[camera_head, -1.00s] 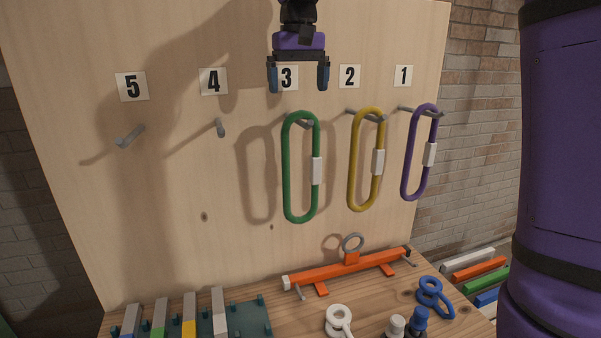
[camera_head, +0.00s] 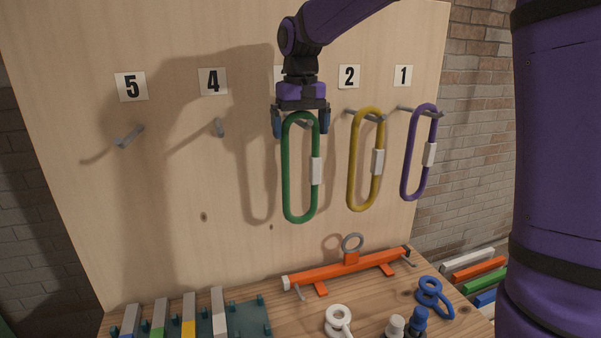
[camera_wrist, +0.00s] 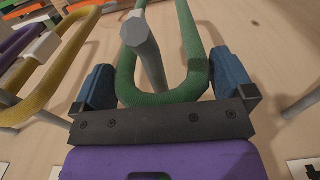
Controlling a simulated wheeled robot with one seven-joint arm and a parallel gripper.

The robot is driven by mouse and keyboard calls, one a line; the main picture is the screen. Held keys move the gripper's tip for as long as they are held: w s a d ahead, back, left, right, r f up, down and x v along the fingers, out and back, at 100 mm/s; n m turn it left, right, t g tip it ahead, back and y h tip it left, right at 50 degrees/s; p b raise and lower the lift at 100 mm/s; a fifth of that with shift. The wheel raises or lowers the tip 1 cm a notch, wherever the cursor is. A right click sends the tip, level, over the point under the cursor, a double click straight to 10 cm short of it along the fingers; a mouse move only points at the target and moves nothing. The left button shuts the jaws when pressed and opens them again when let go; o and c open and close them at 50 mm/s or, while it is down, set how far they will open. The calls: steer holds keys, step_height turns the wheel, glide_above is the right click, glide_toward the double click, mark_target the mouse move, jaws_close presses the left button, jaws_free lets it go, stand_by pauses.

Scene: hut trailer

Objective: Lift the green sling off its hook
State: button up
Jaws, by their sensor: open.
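The green sling (camera_head: 285,175) is a long closed loop with a white sleeve, hanging upright from the hook under label 3. My gripper (camera_head: 300,130) is over the top of the sling, its two blue fingers apart, one on each side of the loop. In the wrist view the green sling (camera_wrist: 186,50) passes between the open fingers of my gripper (camera_wrist: 168,88), with gaps on both sides. The grey hook (camera_wrist: 145,45) runs through the top of the loop. In the head view my gripper hides label 3 mostly.
The yellow sling (camera_head: 352,185) hangs close on the right, on hook 2, and the purple sling (camera_head: 408,170) on hook 1. Hooks 4 (camera_head: 219,128) and 5 (camera_head: 130,137) are empty. Below, an orange bar (camera_head: 335,270) and a blue shackle-like piece (camera_head: 430,295) lie on the wooden bench.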

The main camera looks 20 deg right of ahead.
steer(key=c, duration=1)
steer(key=shift+s+r, duration=0.2)
steer(key=shift+r, duration=0.25)
step_height(320, 180, up, 6)
steer(key=shift+r, duration=0.2)
steer(key=s, duration=1.9)
steer(key=shift+s+r, duration=0.15)
steer(key=shift+r, duration=0.95)
steer(key=shift+s+r, duration=0.15)
steer(key=shift+r, duration=0.9)
